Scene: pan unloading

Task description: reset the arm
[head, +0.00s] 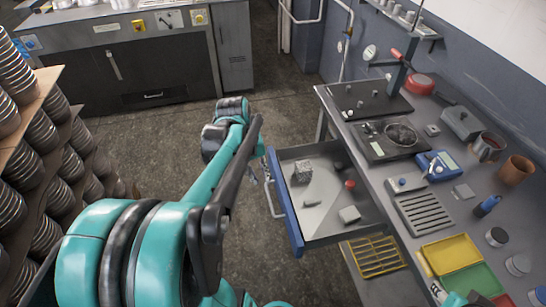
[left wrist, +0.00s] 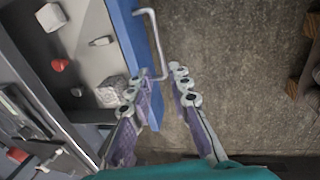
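My left arm (head: 150,250) reaches in from the lower left of the head view, and its teal links stand in front of the floor. My left gripper (left wrist: 157,92) shows in the left wrist view with its two fingers apart and nothing held between them. It is beside the open drawer (head: 330,222); the lower end of the drawer's metal handle (left wrist: 155,40) appears between the fingertips, and I cannot tell whether they touch. In the head view the arm mostly hides this gripper. At the bottom right edge, a little teal and metal may be part of my right arm; its fingers are not clear.
The blue-fronted drawer holds a grey block (head: 303,172), a red piece (head: 350,184) and a pale block (head: 349,214). The workbench (head: 395,170) is crowded. A rack of stacked pans (head: 40,130) stands at left. Bare floor (head: 165,140) lies between.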

